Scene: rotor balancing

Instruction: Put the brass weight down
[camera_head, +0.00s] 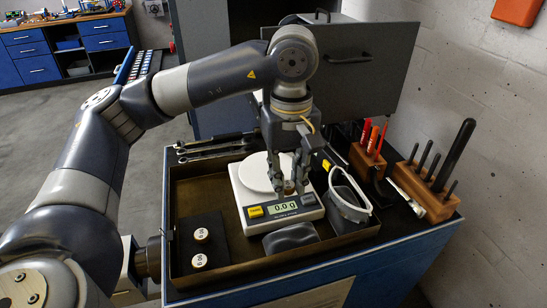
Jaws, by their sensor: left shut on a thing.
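My left gripper (287,182) points down above the front part of the white scale (245,196). It is shut on a small brass weight (289,187), mostly hidden between the fingertips. The scale has a round white pan (258,172), and its display (282,208) reads 0.0 g. I cannot tell how far the weight is above the scale body. Two more round weights, one behind (201,234) and one in front (198,261), stand on a dark pad (225,238) left of the scale. My right gripper is not in view.
The scale and pad are inside a shallow brown tray (177,225) on the bench. Safety glasses (350,205) and a dark pouch (291,237) lie right and front of the scale. Wooden tool blocks (432,203) stand at the right. Wrenches (213,149) lie behind the tray.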

